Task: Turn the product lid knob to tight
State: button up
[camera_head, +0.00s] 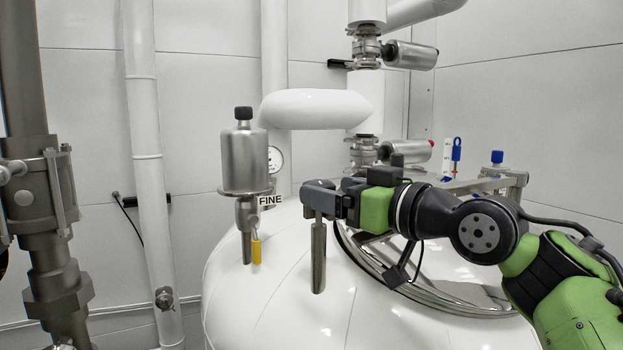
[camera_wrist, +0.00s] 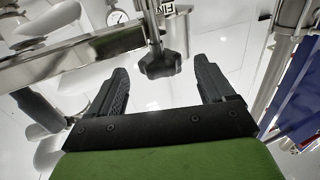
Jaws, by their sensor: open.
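My gripper (camera_head: 320,190) reaches in from the right in the head view, over the white tank and level with the top of a steel post (camera_head: 318,258). In the wrist view its two dark fingers stand apart, with nothing clamped. A black lobed knob (camera_wrist: 160,65) on a metal stem shows between and just ahead of the fingertips; whether they touch it I cannot tell. In the head view I cannot make the knob out; the fingers may hide it. The round steel lid (camera_head: 440,290) lies on the tank under my arm, partly covered by it.
A steel canister (camera_head: 244,160) with a black cap and a FINE label (camera_head: 270,200) stands left of my gripper. A white pipe (camera_head: 315,108) and a valve (camera_head: 405,151) rise behind. A metal frame (camera_head: 508,183) stands at right. The tank top in front is clear.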

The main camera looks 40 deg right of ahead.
aim_at(311, 180)
jog(key=w, duration=0.2)
jog(key=w+p, duration=0.1)
jog(key=w, duration=0.2)
jog(key=shift+w+a+r, duration=0.1)
jog(key=shift+r, duration=0.1)
jog(key=shift+w, duration=0.4)
jog(key=shift+s+f, duration=0.1)
jog(key=shift+c, duration=1)
jog(key=c, duration=0.7)
